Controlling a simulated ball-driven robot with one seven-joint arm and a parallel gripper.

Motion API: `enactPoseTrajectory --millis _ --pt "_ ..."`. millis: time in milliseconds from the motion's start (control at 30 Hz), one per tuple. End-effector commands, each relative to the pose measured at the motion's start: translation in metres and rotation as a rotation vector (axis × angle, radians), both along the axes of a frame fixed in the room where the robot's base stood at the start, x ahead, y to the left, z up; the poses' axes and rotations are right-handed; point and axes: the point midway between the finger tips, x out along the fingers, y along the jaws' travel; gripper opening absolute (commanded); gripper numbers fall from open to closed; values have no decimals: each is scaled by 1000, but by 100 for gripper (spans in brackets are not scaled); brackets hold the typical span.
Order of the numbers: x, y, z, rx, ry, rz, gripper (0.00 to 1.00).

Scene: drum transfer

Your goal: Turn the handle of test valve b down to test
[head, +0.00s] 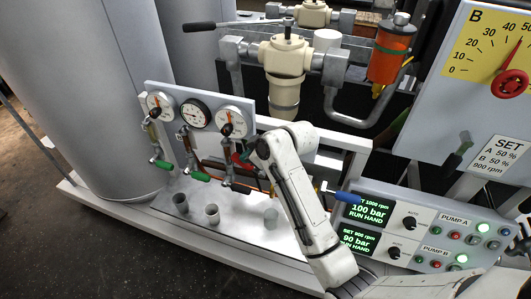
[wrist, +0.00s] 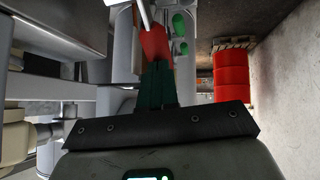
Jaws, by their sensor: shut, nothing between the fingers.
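A gauge panel (head: 178,98) carries three dials, with small valves below. Two left valves have green handles, one at the left (head: 164,165) and one in the middle (head: 199,177). A red handle (head: 237,158) shows at the right-hand valve, partly hidden by my gripper (head: 247,156). No label lets me tell which is test valve b. In the wrist view, my gripper's dark green fingers (wrist: 157,84) are shut and empty. Their tips are close to the red handle (wrist: 155,43); I cannot tell whether they touch. Two green grips (wrist: 180,24) show beyond.
Small cups (head: 211,213) stand on the metal tray (head: 185,230) below the valves. A blue-handled lever (head: 348,197) and the pump console (head: 440,235) are right of my arm. Pipework with an orange cylinder (head: 390,55) stands behind. Red drums (wrist: 228,75) stand by a wall.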

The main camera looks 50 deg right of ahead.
Motion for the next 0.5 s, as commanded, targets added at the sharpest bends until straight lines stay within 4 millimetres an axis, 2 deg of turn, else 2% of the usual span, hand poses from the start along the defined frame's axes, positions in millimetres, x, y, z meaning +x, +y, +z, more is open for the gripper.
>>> enactPoseTrajectory --millis 500 --pt "27 10 -23 1 -4 2 0"
